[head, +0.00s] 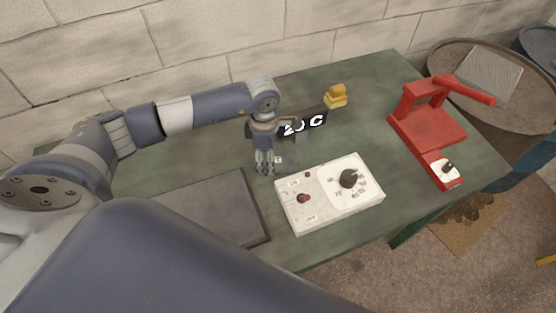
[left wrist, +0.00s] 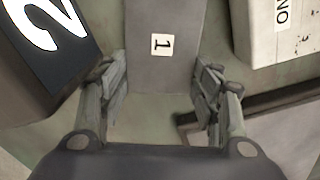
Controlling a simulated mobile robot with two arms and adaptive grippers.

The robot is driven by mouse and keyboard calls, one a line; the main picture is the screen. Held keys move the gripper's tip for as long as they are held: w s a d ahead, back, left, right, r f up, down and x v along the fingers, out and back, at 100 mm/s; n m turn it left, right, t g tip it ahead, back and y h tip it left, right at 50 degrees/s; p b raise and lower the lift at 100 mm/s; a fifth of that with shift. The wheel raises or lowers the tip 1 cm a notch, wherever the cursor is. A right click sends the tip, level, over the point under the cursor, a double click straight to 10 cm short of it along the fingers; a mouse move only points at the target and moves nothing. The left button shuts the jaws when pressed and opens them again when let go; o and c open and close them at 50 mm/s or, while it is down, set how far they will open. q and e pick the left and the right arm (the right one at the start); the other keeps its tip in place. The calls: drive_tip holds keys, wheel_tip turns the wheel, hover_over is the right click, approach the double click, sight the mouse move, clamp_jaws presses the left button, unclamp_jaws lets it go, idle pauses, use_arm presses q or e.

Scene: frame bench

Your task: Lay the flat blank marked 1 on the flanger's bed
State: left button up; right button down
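The flat grey blank marked 1 (left wrist: 165,75) lies on the green bench, its white label facing up. In the head view the blank (head: 288,162) is partly hidden behind my left gripper (head: 264,168). In the left wrist view the fingers of the left gripper (left wrist: 161,82) are apart, one on each side of the blank's near end. I cannot tell whether they touch its edges. The red machine with a long lever, seemingly the flanger (head: 432,128), stands at the bench's right side. Its flat bed looks empty. My right gripper is not in view.
A white control box with knobs (head: 320,212) is close in front, right. A dark flat plate (head: 205,205) lies at left. A yellow object (head: 336,97) sits at the back. Drums (head: 450,60) stand beyond the bench.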

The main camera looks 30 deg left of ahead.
use_arm(q)
drive_tip(key=shift+r, duration=0.15)
drive_tip(key=shift+c, duration=0.6)
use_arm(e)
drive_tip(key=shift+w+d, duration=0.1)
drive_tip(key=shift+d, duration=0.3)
